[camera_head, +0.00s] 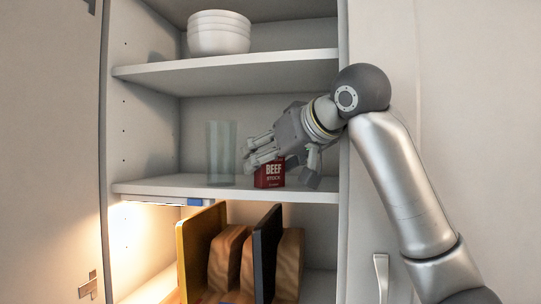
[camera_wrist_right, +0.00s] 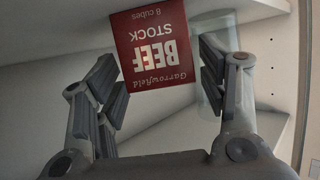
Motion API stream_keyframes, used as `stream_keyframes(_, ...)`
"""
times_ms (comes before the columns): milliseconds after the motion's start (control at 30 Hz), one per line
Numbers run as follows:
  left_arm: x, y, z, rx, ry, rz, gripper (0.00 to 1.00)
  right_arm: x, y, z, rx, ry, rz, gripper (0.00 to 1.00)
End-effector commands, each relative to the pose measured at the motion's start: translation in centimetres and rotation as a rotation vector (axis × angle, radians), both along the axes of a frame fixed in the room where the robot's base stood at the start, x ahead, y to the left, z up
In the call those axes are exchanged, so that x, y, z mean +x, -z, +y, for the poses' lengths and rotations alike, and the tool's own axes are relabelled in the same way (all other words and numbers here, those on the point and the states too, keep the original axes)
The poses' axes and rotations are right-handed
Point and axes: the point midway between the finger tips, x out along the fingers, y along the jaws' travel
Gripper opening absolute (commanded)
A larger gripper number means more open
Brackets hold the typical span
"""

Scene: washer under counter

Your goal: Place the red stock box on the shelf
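The red stock box (camera_head: 269,174), labelled "BEEF STOCK", is upright at the front of the middle shelf (camera_head: 150,187), right of a clear glass. I cannot tell if its base fully touches the shelf. In the right wrist view the box (camera_wrist_right: 153,48) appears upside down. My right gripper (camera_head: 285,168) reaches in from the right. Its fingers are spread on either side of the box, with a gap showing on the right in the head view. In the wrist view the gripper (camera_wrist_right: 160,80) has its fingertips close to the box's sides. My left gripper is not in view.
A clear glass (camera_head: 221,153) stands close left of the box. White bowls (camera_head: 219,33) are stacked on the upper shelf (camera_head: 230,69). Cutting boards (camera_head: 201,243) stand below. The cabinet's right wall (camera_head: 343,225) is beside my arm. The middle shelf's left end is free.

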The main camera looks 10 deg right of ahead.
Motion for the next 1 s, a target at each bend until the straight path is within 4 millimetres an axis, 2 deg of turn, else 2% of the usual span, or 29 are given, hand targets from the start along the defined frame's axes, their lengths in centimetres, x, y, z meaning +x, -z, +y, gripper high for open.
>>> stream_keyframes(267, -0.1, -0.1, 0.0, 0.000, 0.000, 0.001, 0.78, 0.0, -0.1, 0.0, 0.000, 0.000, 0.000, 0.67)
stream_keyframes(367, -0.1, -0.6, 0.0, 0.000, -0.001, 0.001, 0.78, 0.0, -0.7, 0.0, 0.000, 0.000, -0.001, 0.67)
stream_keyframes(467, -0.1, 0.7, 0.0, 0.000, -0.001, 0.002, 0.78, -1.1, -0.8, -0.4, 0.001, 0.001, -0.005, 0.67)
stream_keyframes(700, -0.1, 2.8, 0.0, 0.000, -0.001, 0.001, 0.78, -4.6, -2.2, -1.8, 0.001, 0.001, -0.004, 0.67)
stream_keyframes(833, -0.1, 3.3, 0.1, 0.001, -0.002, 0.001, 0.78, -5.9, -2.9, -2.3, 0.001, 0.000, -0.002, 0.67)
stream_keyframes(1000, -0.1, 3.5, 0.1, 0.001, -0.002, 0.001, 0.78, -6.5, -3.3, -2.5, 0.000, 0.000, 0.000, 0.67)
